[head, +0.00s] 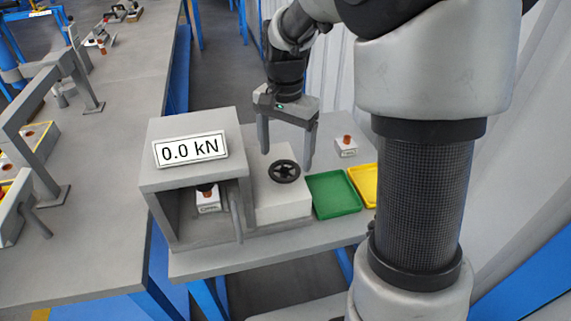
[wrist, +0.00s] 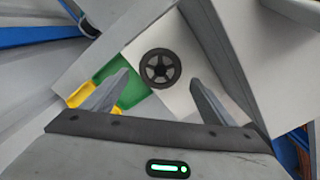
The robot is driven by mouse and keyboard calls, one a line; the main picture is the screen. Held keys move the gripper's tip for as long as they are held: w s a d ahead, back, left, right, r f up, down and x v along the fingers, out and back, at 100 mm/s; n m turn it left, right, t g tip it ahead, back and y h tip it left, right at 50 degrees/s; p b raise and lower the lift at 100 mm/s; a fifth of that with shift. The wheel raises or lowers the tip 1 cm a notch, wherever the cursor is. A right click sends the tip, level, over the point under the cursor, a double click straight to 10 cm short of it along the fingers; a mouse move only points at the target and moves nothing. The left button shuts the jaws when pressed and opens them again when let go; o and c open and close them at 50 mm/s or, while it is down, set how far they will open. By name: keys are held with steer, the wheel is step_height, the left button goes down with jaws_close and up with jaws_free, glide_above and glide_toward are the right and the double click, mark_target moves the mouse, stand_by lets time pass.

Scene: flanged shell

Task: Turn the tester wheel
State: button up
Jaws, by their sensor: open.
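The tester wheel (head: 284,171) is a small black spoked handwheel on top of a white block (head: 283,205) beside the grey tester housing (head: 190,135). The housing carries a display (head: 190,149) reading "0.0 kN". A small white block with a copper-coloured top (head: 208,199) sits inside the housing. My gripper (head: 288,160) is open and points down above the wheel, one finger on each side in the head view. In the wrist view the wheel (wrist: 161,68) shows whole, beyond and between the open fingers (wrist: 163,92). I cannot tell the exact gap above the wheel.
A green tray (head: 333,195) and a yellow tray (head: 364,184) lie right of the white block. Another copper-topped white block (head: 346,147) stands behind them. A grey lever (head: 236,212) stands at the housing's front. A long grey bench (head: 110,200) runs along the left.

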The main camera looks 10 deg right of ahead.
mark_target(286, 168)
steer(key=shift+f, duration=1.6)
steer(key=c, duration=1)
steer(key=shift+c, duration=0.2)
steer(key=shift+n, duration=0.3)
